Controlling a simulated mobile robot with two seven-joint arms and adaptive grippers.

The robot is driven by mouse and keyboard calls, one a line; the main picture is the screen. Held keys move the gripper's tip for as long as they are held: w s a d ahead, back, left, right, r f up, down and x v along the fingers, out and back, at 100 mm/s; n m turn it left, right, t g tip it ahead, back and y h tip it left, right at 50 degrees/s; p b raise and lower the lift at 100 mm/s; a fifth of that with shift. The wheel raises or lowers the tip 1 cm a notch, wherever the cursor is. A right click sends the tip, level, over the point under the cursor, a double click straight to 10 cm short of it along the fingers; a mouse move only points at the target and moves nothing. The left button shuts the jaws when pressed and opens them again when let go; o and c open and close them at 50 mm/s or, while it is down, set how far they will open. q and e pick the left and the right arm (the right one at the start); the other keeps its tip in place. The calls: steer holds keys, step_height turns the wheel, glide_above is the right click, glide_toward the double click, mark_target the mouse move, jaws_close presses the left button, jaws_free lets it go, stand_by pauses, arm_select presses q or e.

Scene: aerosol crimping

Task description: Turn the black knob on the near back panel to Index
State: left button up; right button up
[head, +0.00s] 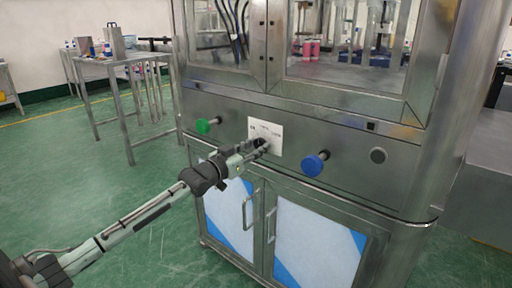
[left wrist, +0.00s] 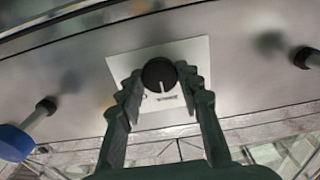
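The black knob (left wrist: 159,75) is round, with a white pointer line that points down in the left wrist view. It sits on a square white label plate (left wrist: 196,50), whose print is too blurred to read. The plate also shows on the metal panel in the head view (head: 275,131), where my gripper partly hides the knob. My left gripper (head: 260,146) reaches the plate from the left. In the left wrist view its two fingers (left wrist: 160,82) flank the knob closely on both sides and look shut on it. My right gripper is not in view.
On the same panel are a green knob (head: 204,126) to the left and a blue knob (head: 314,165) to the right, with a dark round fitting (head: 378,155) farther right. Cabinet doors with handles (head: 271,224) lie below. A metal table (head: 117,62) stands back left; the green floor is clear.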

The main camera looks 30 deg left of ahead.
arm_select(q)
steer(key=o, duration=0.5)
steer(key=shift+c, duration=0.2)
steer(key=shift+s, duration=0.1)
steer(key=s, duration=1.1)
steer(key=shift+s+a, duration=0.4)
steer(key=shift+a, duration=0.05)
steer(key=shift+f, duration=0.1)
